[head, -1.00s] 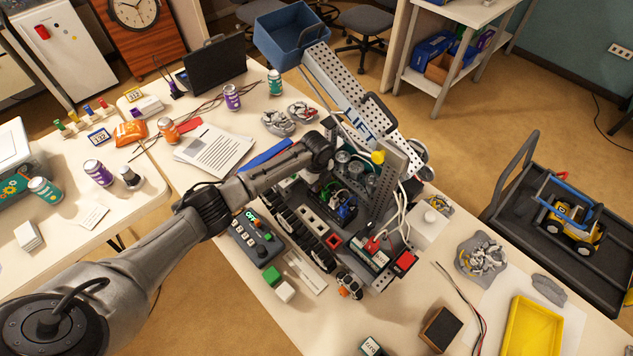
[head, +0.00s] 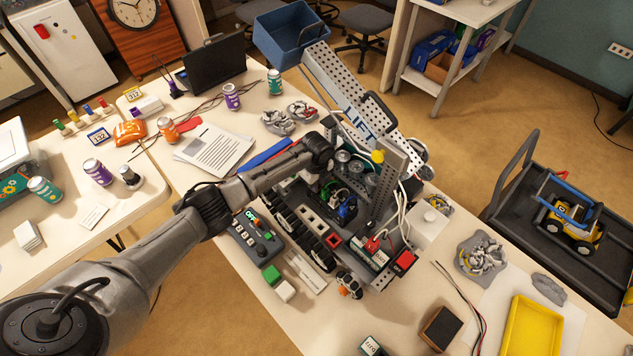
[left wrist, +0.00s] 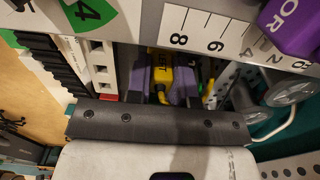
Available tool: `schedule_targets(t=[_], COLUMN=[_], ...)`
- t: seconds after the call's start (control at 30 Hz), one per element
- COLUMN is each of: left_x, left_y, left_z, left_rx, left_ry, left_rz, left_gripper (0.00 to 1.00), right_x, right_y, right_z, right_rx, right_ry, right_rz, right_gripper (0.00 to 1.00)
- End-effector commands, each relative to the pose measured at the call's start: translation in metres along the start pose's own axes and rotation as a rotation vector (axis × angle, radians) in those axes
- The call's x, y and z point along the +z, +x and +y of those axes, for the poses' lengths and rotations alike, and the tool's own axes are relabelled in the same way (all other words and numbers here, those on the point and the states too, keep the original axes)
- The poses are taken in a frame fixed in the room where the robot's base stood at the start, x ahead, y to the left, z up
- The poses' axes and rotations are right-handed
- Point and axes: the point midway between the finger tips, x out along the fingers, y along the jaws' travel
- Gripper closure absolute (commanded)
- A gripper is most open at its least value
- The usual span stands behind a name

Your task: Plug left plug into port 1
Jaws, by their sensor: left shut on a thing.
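In the left wrist view a yellow plug with dark lettering (left wrist: 162,72) sits between the grey-purple fingers of my left gripper (left wrist: 163,88), which is shut on it. The plug points into a gap in the robot on the table. In the head view my left arm reaches over this robot (head: 311,222), and the arm hides the fingers and the plug there. Green and blue electronics (head: 345,208) show beside my wrist. I cannot make out a port marked 1, or whether the plug touches a port. My right gripper is in neither view.
A white scale with numbers (left wrist: 222,32) and a purple lettered block (left wrist: 290,25) lie close to the gripper. Black tracks (left wrist: 45,65) and grey round parts (left wrist: 280,93) flank the gap. A control box (head: 257,240) and a yellow tray (head: 526,335) stand on the table.

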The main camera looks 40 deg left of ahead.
Motion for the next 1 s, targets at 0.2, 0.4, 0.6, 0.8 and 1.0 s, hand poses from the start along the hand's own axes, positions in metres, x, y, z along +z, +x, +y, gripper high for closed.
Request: schedule_targets(t=[0.2, 0.4, 0.6, 0.8, 1.0], left_x=[-0.0002, 0.0000, 0.0002, 0.0001, 0.0000], left_y=[0.0018, 0.0030, 0.0039, 0.0033, 0.0021], left_z=[0.0010, 0.0012, 0.0015, 0.0012, 0.0006], left_rx=[0.003, 0.003, 0.004, 0.003, 0.002], left_ry=[0.000, 0.000, 0.000, 0.000, 0.000], left_rz=[0.000, -0.001, -0.001, -0.001, 0.000], left_gripper=[1.00, 1.00, 1.00, 0.61, 0.49], right_x=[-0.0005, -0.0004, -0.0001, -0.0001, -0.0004], right_y=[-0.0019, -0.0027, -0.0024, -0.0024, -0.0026], right_z=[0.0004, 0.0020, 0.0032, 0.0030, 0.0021], right_rx=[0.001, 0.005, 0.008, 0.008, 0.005], right_ry=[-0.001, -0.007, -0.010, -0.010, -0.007], right_rz=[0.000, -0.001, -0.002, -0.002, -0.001], right_gripper=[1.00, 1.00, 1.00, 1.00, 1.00])
